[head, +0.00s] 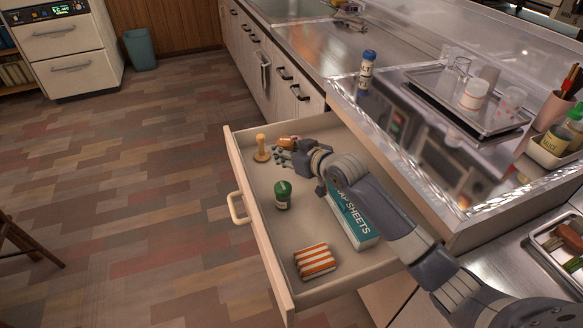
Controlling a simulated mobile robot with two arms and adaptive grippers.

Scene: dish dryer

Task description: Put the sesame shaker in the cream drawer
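The cream drawer (240,165) is pulled open below the counter. My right gripper (284,155) is low over its far end, beside a small brown object (288,141). The gripper partly hides this object, and I cannot tell whether the fingers are closed on it or apart from it. A green shaker-like jar (282,196) stands upright in the drawer, nearer than the gripper. A blue-capped shaker (367,69) with a pale label stands on the counter. I cannot read which container is the sesame shaker. My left gripper is out of view.
The drawer also holds a wooden pestle-like piece (262,149), a teal box (352,217) and an orange-striped packet (315,261). A metal tray (425,83) with cups stands on the counter. The drawer floor between the green jar and striped packet is clear.

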